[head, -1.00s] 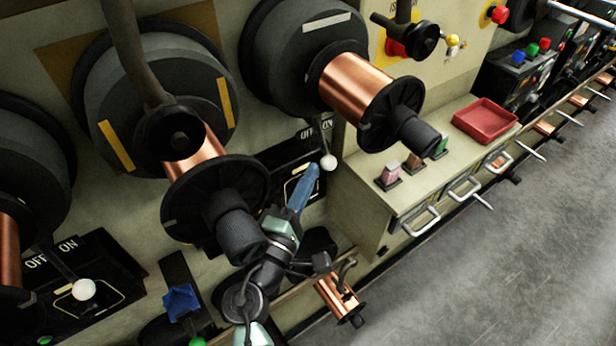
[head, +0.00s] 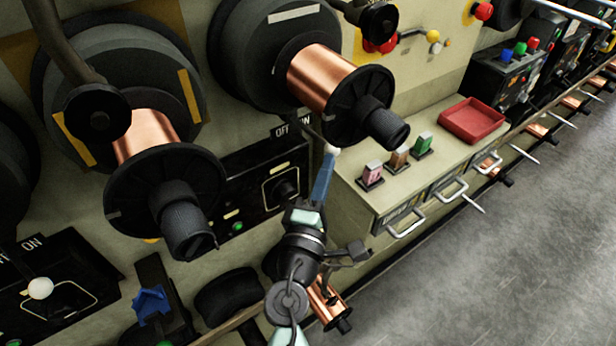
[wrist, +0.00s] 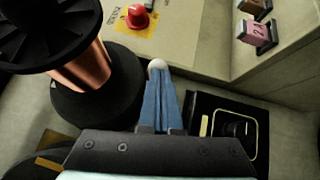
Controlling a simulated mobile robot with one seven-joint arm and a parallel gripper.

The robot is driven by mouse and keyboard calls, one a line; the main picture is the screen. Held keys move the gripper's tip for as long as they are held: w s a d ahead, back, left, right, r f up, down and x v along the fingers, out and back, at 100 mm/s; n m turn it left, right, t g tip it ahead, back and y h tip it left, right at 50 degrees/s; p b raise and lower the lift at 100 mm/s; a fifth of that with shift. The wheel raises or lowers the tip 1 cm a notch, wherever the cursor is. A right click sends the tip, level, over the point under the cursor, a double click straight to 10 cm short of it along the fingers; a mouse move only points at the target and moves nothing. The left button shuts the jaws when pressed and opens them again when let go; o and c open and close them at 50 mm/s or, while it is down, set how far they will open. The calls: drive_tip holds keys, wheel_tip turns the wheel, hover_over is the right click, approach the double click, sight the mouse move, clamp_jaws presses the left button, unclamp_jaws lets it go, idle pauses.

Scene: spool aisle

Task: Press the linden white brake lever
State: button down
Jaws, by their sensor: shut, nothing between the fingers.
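A white ball knob (head: 333,150) on a dark lever shows below the right-hand copper spool, beside a panel marked OFF and ON. My gripper (head: 326,172) is shut and empty, its blue fingers pointing up at this knob. The fingertips (wrist: 158,76) meet the knob (wrist: 156,65) in the wrist view, where they look to be touching it. The lever's stem is mostly hidden there. A second white knob (head: 40,288) stands on another OFF/ON panel at the far left. No name label for either lever is readable.
The right-hand copper spool (head: 320,78) juts out just above my gripper, and another spool (head: 147,135) is to its left. A beige cabinet (head: 375,205) with colored blocks and a red tray (head: 472,120) stands at right. Grey floor is clear at lower right.

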drive_tip(key=shift+w+d+r+b, duration=0.1)
drive_tip(key=shift+w+d, duration=0.4)
drive_tip(key=shift+d, duration=0.3)
drive_tip(key=shift+w+d+f+b, duration=0.15)
drive_tip(key=shift+w+d, duration=0.35)
drive_tip(key=shift+d, duration=0.3)
drive_tip(key=shift+w+d+r+b, duration=0.15)
drive_tip(key=shift+w+d, duration=0.35)
drive_tip(key=shift+d, duration=0.3)
drive_tip(key=shift+w, duration=0.1)
